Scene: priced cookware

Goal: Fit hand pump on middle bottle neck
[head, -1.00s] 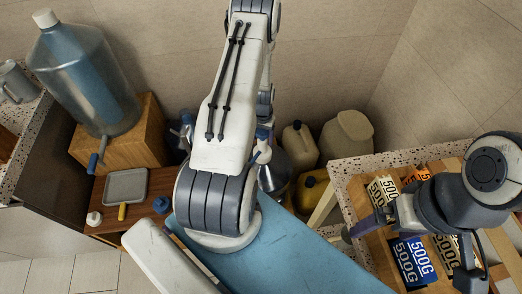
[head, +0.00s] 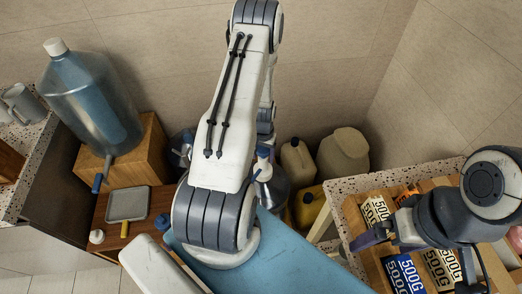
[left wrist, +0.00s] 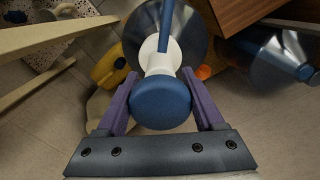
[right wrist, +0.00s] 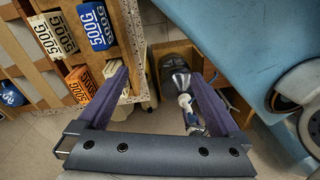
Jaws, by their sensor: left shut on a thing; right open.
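A hand pump with a blue top (left wrist: 160,100) and white collar (left wrist: 160,64) is held between the purple fingers of my left gripper (left wrist: 162,82). Its blue spout points away over a clear, shiny bottle (left wrist: 182,48) standing just beyond. The pump hides that bottle's neck, so I cannot tell whether they touch. In the head view, my left arm covers the gripper; the bottle (head: 276,190) shows beside the arm. Another bottle (left wrist: 262,58) with a blue cap is at the right of the left wrist view. My right gripper (head: 375,236) is open and empty near the crate of packs.
Beige jugs (head: 345,148) and a yellow can (head: 309,205) stand behind. A speckled shelf (head: 345,187) holds packs marked 500G. A blue surface (head: 290,262) lies in front.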

